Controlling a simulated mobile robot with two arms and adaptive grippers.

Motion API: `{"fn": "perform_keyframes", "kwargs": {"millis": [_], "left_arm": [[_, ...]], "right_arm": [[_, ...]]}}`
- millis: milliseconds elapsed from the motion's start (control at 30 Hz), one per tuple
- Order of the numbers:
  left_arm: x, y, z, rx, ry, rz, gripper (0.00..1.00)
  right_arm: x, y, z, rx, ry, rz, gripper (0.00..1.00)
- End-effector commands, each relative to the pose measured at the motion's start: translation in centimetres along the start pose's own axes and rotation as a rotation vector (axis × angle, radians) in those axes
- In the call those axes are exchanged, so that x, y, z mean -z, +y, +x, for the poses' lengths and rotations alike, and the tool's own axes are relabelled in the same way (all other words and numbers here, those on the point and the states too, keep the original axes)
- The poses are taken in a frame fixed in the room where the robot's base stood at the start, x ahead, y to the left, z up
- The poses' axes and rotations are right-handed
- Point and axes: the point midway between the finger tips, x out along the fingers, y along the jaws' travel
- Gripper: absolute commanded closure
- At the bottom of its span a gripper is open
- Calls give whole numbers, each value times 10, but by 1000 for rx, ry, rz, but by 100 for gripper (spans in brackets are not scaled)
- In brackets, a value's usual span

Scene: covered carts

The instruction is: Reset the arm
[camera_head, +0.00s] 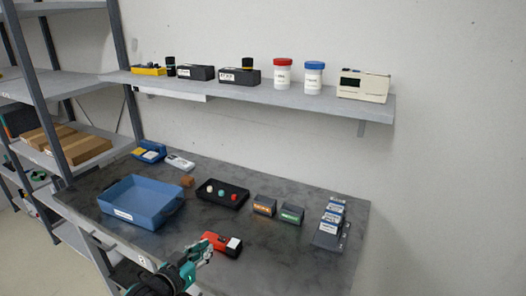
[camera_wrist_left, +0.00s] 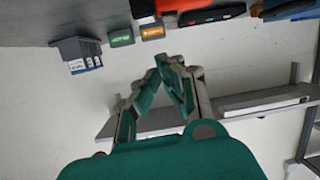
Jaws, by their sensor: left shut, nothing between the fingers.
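My left gripper (camera_head: 203,250) is in the lower middle of the head view, in front of the bench near a red and black device (camera_head: 222,243). In the left wrist view its fingers (camera_wrist_left: 165,65) come together at the tips, shut and empty. The wrist view looks upside down, with the bench top above and the wall shelf below. The red device shows there as an orange-red body (camera_wrist_left: 212,14), apart from the fingers. My right gripper is not in view.
On the bench (camera_head: 300,265) are a blue bin (camera_head: 170,222), a black tray (camera_head: 232,203) with small balls, two small boxes (camera_head: 264,205) and a card rack (camera_head: 330,228). A wall shelf (camera_head: 225,88) holds jars and boxes. Metal shelving (camera_head: 52,90) stands left. The bench's front right is clear.

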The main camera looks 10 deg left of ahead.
Motion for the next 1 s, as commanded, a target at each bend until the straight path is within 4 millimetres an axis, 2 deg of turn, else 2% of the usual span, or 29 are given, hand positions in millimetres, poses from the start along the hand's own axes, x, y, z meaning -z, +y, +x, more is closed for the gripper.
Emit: {"fn": "perform_keyframes", "kwargs": {"millis": [133, 200, 300, 400, 600, 867, 1000], "left_arm": [[-54, 29, -31, 35, -174, 4, 100], [-86, 43, -58, 64, -297, 15, 100], [-119, 55, -97, 99, -455, 29, 100], [-141, 63, -131, 123, -578, 35, 100], [-170, 73, -190, 151, -775, 34, 100], [-191, 84, -258, 171, -983, 17, 100], [-217, 80, -243, 169, -1002, 21, 100]], "right_arm": [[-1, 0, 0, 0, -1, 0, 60], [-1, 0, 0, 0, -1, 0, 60], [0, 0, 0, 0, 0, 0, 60], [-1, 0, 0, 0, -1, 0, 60], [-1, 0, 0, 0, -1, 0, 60], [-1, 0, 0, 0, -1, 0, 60], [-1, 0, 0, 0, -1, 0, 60]]}}
